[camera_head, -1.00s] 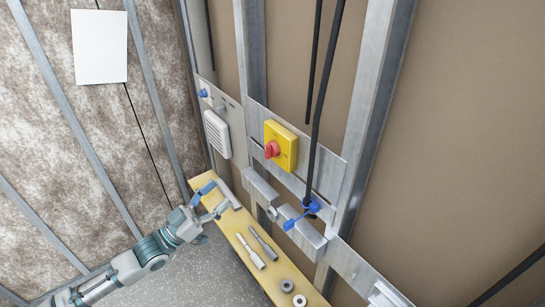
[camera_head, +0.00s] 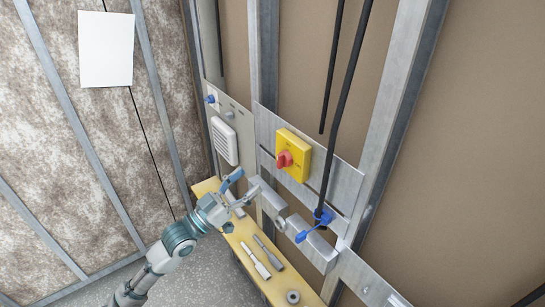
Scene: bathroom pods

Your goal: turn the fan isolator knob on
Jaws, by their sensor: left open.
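The fan isolator is a yellow box (camera_head: 296,150) with a red knob (camera_head: 284,160) on its front, fixed to a metal plate on the stud wall. My left gripper (camera_head: 244,186) is open and empty, below and to the left of the red knob, apart from it. It is above the far part of the yellow shelf, with its fingers pointing toward the wall. The knob is not covered by the gripper. My right gripper is not in view.
A yellow shelf (camera_head: 272,278) below holds tools (camera_head: 262,258) and a ring (camera_head: 293,296). A white vented box (camera_head: 224,141) is left of the isolator. A blue-handled valve (camera_head: 314,226) and black cables (camera_head: 345,100) are to its right. Metal blocks (camera_head: 267,198) jut out below it.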

